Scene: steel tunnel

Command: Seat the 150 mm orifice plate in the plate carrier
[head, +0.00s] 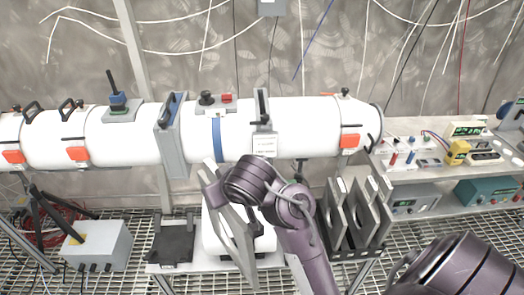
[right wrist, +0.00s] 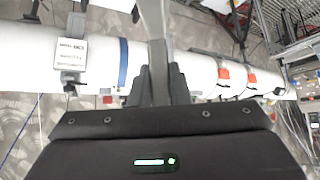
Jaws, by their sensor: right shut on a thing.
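A grey flat plate (head: 231,232) is held tilted in front of the white pipe. My right gripper (head: 216,172) is shut on its upper part. In the right wrist view the plate (right wrist: 155,45) shows edge-on between the black fingers of my right gripper (right wrist: 157,85). The plate's size marking is not readable. I cannot tell for sure which is the plate carrier. My left gripper is not in view.
More grey plates (head: 337,215) stand upright in a black rack at right. A black tray (head: 172,248) lies on the low stand at left. A grey box (head: 97,245) sits left of it. A shelf (head: 418,172) with instruments is at right. The pipe (head: 300,130) runs behind.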

